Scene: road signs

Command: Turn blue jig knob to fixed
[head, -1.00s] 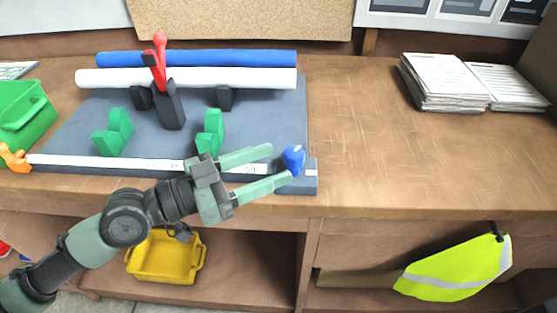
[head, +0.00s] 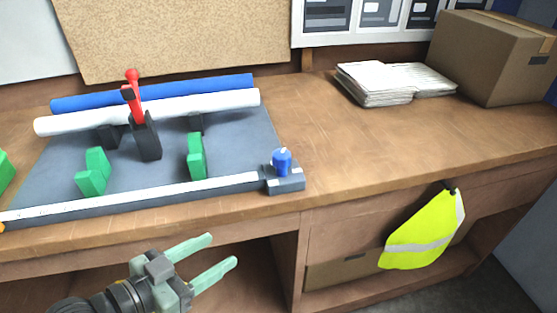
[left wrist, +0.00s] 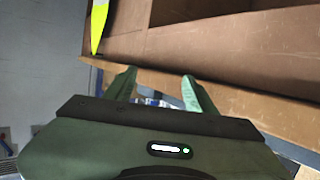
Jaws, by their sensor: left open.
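The blue knob (head: 282,160) stands on a small grey block at the front right corner of the grey jig board (head: 235,143). A white mark shows on top of the knob; any lettering is too small to read. My left gripper (head: 223,250) is open and empty, below and in front of the bench's front edge, apart from the knob. In the left wrist view its two fingers (left wrist: 158,82) are spread with nothing held between them. My right gripper is not in view.
The jig holds a red-handled clamp (head: 138,115), green blocks (head: 196,155), a white tube (head: 180,108) and a blue tube (head: 190,91). Papers (head: 385,82) and a cardboard box (head: 495,58) stand at the back right. A yellow vest (head: 425,235) hangs in front. The bench right of the knob is clear.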

